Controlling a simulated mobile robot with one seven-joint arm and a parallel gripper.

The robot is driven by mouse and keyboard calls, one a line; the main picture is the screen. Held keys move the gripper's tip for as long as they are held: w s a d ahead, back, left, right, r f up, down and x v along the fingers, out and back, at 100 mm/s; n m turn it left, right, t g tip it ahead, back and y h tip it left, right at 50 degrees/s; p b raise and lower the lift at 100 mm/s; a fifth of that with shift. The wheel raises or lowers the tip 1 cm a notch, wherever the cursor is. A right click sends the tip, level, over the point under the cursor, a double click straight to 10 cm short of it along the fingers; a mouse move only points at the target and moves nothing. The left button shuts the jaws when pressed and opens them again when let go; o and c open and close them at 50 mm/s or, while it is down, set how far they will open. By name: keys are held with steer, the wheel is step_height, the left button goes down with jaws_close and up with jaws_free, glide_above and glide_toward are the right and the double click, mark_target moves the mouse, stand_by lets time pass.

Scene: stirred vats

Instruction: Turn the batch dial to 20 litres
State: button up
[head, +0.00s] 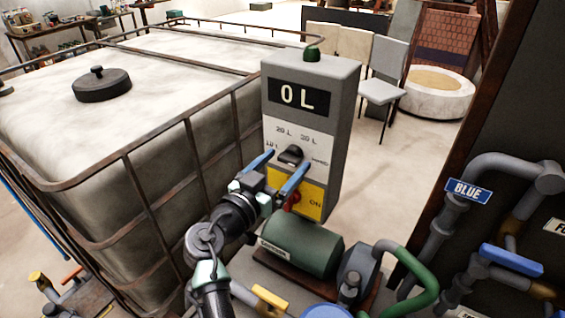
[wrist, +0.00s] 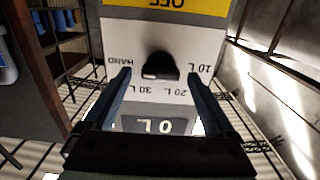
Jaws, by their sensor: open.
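The batch dial (head: 291,155) is a black knob on the white panel of a grey control box (head: 343,120). Labels 10 L, 20 L, 30 L and HAND run around it. In the wrist view, which is upside down to the panel, the dial (wrist: 160,66) lies between and beyond my fingertips. I cannot tell for sure which label it points at. The display (head: 299,95) reads 0 L. My gripper (head: 289,160) has blue fingers, open, one to each side of the dial in the picture; contact is not clear. It also shows in the wrist view (wrist: 158,75).
Below the dial is a yellow panel (head: 312,202) with a red switch (head: 292,200). A caged white tank (head: 150,85) stands left of the box. A green pump (head: 297,246) sits below, with pipes (head: 440,215) at right. Open floor lies behind.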

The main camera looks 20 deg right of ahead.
steer(key=shift+c, duration=0.3)
steer(key=c, duration=1.3)
